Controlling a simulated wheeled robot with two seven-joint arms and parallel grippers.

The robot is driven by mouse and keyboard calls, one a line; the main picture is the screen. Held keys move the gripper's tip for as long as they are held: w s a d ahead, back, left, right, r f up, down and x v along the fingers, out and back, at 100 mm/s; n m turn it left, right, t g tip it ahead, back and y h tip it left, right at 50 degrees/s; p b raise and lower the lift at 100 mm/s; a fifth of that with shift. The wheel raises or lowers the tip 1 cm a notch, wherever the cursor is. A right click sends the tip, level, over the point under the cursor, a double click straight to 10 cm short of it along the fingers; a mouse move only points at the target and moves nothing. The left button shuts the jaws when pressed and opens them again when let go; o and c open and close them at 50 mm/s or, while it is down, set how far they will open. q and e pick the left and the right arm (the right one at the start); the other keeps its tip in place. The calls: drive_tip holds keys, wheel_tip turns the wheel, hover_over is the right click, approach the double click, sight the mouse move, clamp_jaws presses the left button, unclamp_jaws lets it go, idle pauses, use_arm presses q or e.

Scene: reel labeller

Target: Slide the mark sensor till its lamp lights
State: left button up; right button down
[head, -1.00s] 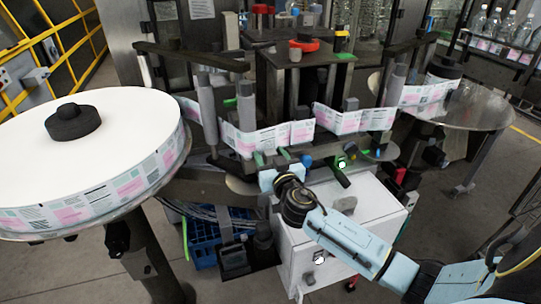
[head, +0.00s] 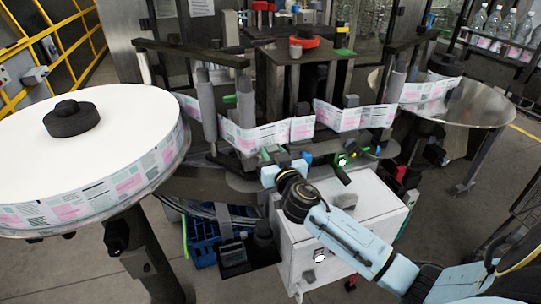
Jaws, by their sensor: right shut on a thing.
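The label web (head: 273,135) runs from the big white reel (head: 115,100) past the rollers to the right. My right gripper (head: 284,162) is below the web, at the rail in the middle of the machine. Its light-blue fingers are shut on a small dark part, which I take to be the mark sensor (head: 283,153). The fingers and wrist hide most of it, and I cannot make out a lamp on it. A green part with a bright white spot (head: 342,160) sits to the right of the gripper. My left gripper is not in view.
A white cabinet (head: 375,207) stands under my right forearm. A blue crate (head: 203,245) is on the floor to its left. A steel round table (head: 470,105) is at the right, with bottles (head: 495,22) on a rack behind it.

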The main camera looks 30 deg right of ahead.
drive_tip(key=c, duration=1)
unclamp_jaws()
drive_tip(key=shift+c, duration=0.2)
drive_tip(key=shift+s, duration=0.1)
drive_tip(key=b+v, duration=0.2)
drive_tip(key=v, duration=1.1)
drive_tip(key=shift+s, duration=0.2)
drive_tip(key=shift+d, duration=0.1)
